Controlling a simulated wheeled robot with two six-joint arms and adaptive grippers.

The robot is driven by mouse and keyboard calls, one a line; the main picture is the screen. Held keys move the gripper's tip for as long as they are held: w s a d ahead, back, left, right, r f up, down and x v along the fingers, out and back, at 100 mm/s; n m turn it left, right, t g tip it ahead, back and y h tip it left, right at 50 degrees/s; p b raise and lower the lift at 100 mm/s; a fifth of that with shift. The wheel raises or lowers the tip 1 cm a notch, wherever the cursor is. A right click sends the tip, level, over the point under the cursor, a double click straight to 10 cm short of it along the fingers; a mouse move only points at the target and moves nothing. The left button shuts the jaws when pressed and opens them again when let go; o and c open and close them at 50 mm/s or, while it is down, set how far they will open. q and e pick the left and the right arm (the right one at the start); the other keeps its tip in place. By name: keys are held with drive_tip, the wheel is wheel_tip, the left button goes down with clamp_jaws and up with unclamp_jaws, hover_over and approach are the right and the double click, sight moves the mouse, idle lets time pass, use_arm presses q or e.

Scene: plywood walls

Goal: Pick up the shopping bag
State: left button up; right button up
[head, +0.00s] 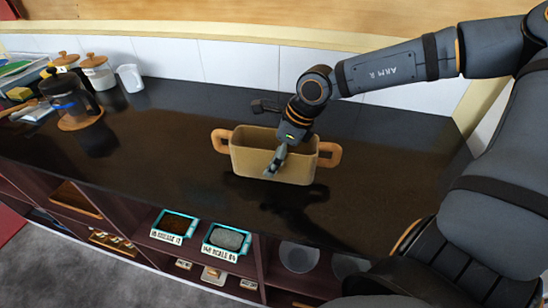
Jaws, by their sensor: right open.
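A tan, open-topped bag (247,160) with an orange-brown loop handle at each end stands upright on the dark counter, near the middle of the head view. My right gripper (277,160) comes down from the upper right and is open. One finger overlaps the bag's front side in the picture; another dark finger part shows behind and left of the wrist. I cannot tell whether the gripper touches the bag. Part of the bag's back rim is hidden behind the gripper. My left gripper is not in view.
A glass coffee pot (70,104) stands on a round wooden board at the left. White jars (98,72) with wooden lids and a white cup (130,78) stand by the tiled wall. Open shelves below hold two scales and bowls. The counter (180,110) around the bag is clear.

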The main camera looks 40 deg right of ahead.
drive_tip(key=shift+c, duration=0.3)
drive_tip(key=shift+s, duration=0.2)
drive_tip(key=c, duration=1)
